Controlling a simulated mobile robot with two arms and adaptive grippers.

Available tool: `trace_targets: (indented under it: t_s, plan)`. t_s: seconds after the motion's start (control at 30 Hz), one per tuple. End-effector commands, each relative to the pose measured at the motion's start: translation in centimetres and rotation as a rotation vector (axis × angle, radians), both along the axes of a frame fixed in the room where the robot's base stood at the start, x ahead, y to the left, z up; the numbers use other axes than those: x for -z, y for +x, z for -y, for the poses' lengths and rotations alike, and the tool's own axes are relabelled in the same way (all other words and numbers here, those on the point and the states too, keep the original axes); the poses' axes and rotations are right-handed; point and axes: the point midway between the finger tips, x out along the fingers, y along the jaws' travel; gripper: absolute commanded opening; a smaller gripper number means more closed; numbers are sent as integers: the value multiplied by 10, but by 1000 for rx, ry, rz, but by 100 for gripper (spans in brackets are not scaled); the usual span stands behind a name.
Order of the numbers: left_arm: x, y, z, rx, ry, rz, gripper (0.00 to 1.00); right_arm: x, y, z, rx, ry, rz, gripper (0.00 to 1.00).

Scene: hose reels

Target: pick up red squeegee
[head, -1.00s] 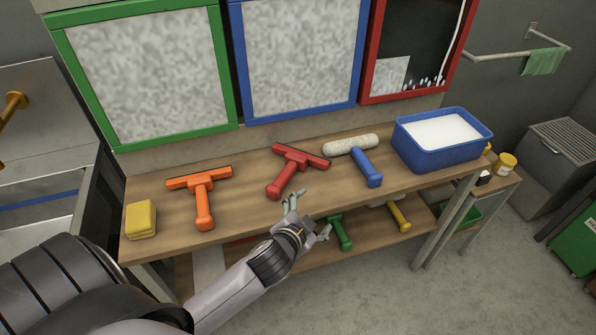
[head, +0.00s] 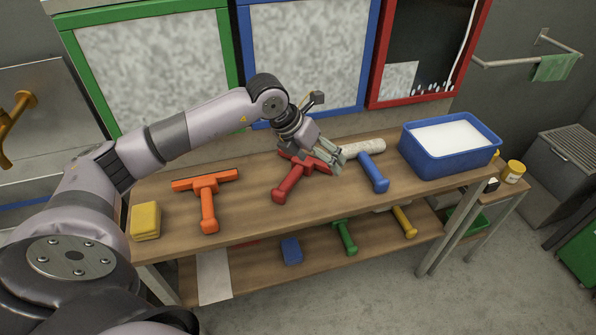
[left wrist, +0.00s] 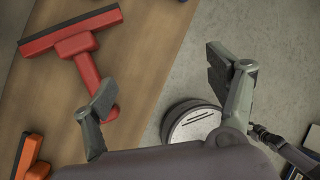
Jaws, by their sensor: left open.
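The red squeegee (head: 289,184) lies on the wooden table top, its handle towards the front edge. My left gripper (head: 332,160) is above the table at the right part of the squeegee's head and hides some of it. In the left wrist view the gripper (left wrist: 165,90) is open and empty. There the red squeegee (left wrist: 77,48) lies to the left, and one finger overlaps the end of its handle in the picture; I cannot tell the height between them. My right gripper is not in view.
An orange squeegee (head: 207,195) and a yellow sponge (head: 145,221) lie to the left. Framed panels stand behind. A lower shelf holds a green-handled tool (head: 346,237).

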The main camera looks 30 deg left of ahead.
Motion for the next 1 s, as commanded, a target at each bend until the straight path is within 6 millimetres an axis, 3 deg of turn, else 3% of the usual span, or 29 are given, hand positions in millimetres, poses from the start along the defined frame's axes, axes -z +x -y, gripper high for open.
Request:
trace_targets:
  t_s: [0.03, 0.1, 0.23, 0.37, 0.7, 1.0]
  plan:
    - [-6, 2, -30, -43, 92, -10, 80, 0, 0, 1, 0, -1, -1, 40]
    - [-11, 1, -62, -97, 189, -28, 80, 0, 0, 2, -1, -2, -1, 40]
    - [-15, -2, -92, -152, 277, -49, 80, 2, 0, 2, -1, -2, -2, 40]
    - [2, 3, -96, -160, 289, -56, 80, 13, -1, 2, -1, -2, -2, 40]
    - [72, 32, -96, -157, 286, -53, 80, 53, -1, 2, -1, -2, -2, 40]
    - [96, 44, -98, -156, 285, -52, 80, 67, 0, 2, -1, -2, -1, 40]
